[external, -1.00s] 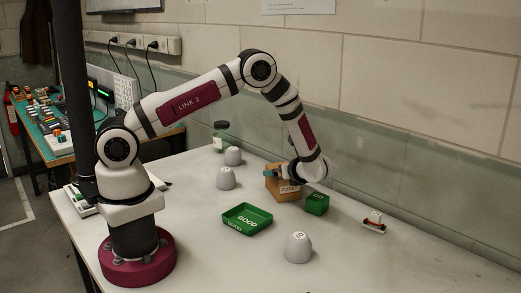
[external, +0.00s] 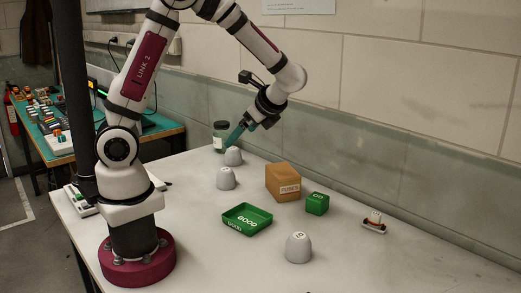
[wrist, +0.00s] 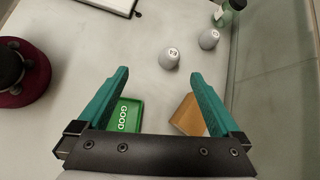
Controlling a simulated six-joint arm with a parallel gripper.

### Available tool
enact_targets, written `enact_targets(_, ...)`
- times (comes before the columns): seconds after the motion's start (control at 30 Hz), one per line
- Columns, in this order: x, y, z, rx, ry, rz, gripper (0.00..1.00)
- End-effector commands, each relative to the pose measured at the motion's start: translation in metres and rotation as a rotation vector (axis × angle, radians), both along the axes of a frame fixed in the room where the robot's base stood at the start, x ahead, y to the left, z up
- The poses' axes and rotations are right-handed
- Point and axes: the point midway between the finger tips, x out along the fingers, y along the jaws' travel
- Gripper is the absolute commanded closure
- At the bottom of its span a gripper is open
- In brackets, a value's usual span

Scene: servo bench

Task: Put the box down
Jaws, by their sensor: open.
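The brown cardboard box (external: 283,181) stands upright on the white table, right of the middle, with a label on its front. In the wrist view the box (wrist: 188,115) shows at the lower right, partly hidden by a finger and the gripper body. My gripper (external: 232,143) is open and empty, raised above the table, up and left of the box and apart from it. In the wrist view both teal fingers (wrist: 158,72) are spread wide with nothing between their tips.
A green cube (external: 317,203) stands just right of the box. A green GOOD tray (external: 247,219) lies in front. Grey domes stand at the back (external: 233,156), left (external: 226,179) and front (external: 298,248). A jar (external: 220,133) is behind; a small carrier (external: 374,223) is at right.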

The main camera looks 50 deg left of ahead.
Motion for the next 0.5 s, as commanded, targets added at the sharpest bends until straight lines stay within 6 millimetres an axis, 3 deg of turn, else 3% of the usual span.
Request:
enact_targets(0.03, -0.034, 0.017, 0.018, -0.091, -0.057, 0.130, 0.00)
enact_targets(0.1, -0.086, 0.029, 0.031, -0.230, -0.136, 0.321, 0.00)
enact_targets(0.2, -0.147, 0.029, 0.033, -0.400, -0.246, 0.545, 0.00)
enact_targets(0.33, -0.188, 0.017, 0.026, -0.537, -0.340, 0.715, 0.00)
enact_targets(0.5, -0.199, 0.011, 0.021, -0.583, -0.370, 0.767, 0.00)
